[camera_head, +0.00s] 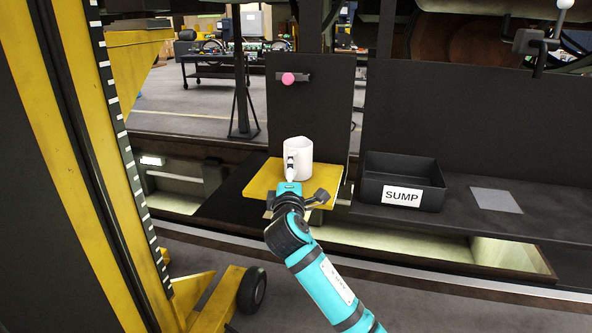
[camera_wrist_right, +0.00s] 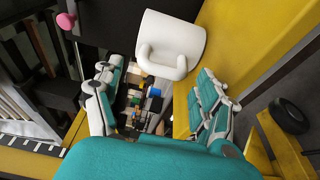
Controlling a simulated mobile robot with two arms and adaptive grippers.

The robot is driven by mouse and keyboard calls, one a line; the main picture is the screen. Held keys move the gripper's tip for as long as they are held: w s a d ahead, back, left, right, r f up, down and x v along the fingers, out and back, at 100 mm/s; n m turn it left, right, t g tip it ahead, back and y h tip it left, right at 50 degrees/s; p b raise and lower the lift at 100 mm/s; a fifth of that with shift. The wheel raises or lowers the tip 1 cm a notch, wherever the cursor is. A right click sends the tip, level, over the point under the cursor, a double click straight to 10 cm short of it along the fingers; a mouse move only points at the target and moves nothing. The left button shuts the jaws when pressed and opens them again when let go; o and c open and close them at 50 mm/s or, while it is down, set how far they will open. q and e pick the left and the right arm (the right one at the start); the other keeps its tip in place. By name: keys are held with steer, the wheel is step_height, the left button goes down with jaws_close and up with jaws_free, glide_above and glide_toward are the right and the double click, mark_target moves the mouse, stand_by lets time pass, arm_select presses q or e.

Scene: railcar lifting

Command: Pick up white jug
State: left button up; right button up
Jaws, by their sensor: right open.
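The white jug (camera_head: 299,155) stands upright on a small yellow platform (camera_head: 262,187). In the right wrist view the jug (camera_wrist_right: 172,36) is at the top middle, with its handle facing my gripper. My right gripper (camera_head: 290,172) is just in front of the jug on its handle side. In the right wrist view the fingers of this gripper (camera_wrist_right: 155,95) are spread apart with nothing between them, and the jug is just beyond the fingertips. In the head view the gripper covers part of the handle. My left gripper is not in view.
A black bin labelled SUMP (camera_head: 402,183) sits right of the platform on a dark ledge, beside a grey plate (camera_head: 495,200). A dark panel with a pink ball (camera_head: 288,79) stands behind the jug. A yellow lifting column (camera_head: 85,150) with a wheel (camera_head: 252,290) stands at left.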

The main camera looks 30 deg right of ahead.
mark_target(296, 163)
steer(key=shift+w+d+f+b, duration=0.15)
steer(key=shift+w+d+b, duration=0.2)
steer(key=shift+w, duration=0.2)
steer(key=b+x, duration=0.2)
steer(key=x, duration=0.1)
steer(key=shift+w+f, duration=0.15)
steer(key=shift+w, duration=0.2)
steer(key=shift+w+d, duration=0.25)
steer(key=shift+w, duration=0.1)
steer(key=shift+s, duration=0.1)
steer(key=c, duration=1.1)
steer(key=shift+c, duration=0.3)
